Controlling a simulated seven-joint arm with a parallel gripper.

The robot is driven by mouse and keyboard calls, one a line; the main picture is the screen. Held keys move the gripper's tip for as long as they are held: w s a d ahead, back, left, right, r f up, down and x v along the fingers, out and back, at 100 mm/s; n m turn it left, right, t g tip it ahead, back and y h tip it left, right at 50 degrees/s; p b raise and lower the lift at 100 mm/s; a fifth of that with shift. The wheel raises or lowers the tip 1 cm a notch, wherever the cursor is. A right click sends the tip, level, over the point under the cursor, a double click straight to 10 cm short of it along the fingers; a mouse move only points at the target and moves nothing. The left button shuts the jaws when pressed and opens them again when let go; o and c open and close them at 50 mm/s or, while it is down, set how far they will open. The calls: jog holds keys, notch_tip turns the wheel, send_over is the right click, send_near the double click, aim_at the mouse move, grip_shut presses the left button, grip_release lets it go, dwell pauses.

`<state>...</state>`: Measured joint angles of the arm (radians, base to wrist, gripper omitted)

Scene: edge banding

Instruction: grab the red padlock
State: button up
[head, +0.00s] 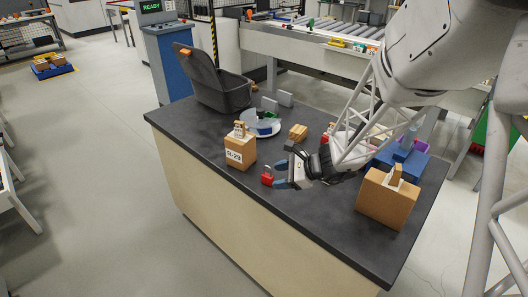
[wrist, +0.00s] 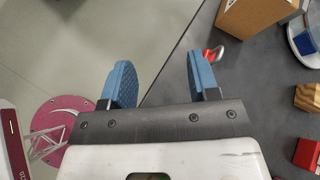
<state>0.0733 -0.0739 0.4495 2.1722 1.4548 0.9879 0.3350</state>
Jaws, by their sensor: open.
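The red padlock (head: 267,177) stands on the dark tabletop near its front edge, just left of my gripper's fingertips in the head view. In the wrist view the padlock (wrist: 208,54) shows its metal shackle, and its body is partly hidden behind the right blue finger. My gripper (head: 277,174) is open with nothing between its fingers. In the wrist view my gripper (wrist: 159,72) has the table edge and floor between its fingers, and the padlock lies just outside the right finger.
A cardboard box labelled R-29 (head: 240,153) stands left of the padlock. A small wooden block (head: 298,131), a round white tray (head: 255,126) and an open dark case (head: 222,96) are behind. Another box (head: 384,203) stands at right.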

aim_at(273, 178)
jog(key=w+f+m+t, duration=0.1)
jog(key=w+f+m, duration=0.1)
jog(key=f, duration=0.1)
jog(key=w+d+f+m+t, duration=0.1)
jog(key=w+f+m, duration=0.2)
jog(key=w+d+f+m+t, duration=0.1)
jog(key=w+f+m+t, duration=0.1)
jog(key=w+f, duration=0.1)
jog(key=shift+w+d+f, duration=0.25)
jog(key=shift+f, duration=0.15)
jog(key=shift+x, duration=1.3)
jog(key=shift+a, duration=0.15)
jog(key=shift+x, duration=2.5)
jog(key=shift+w, duration=0.1)
jog(key=shift+c, duration=0.4)
jog(key=c, duration=0.9)
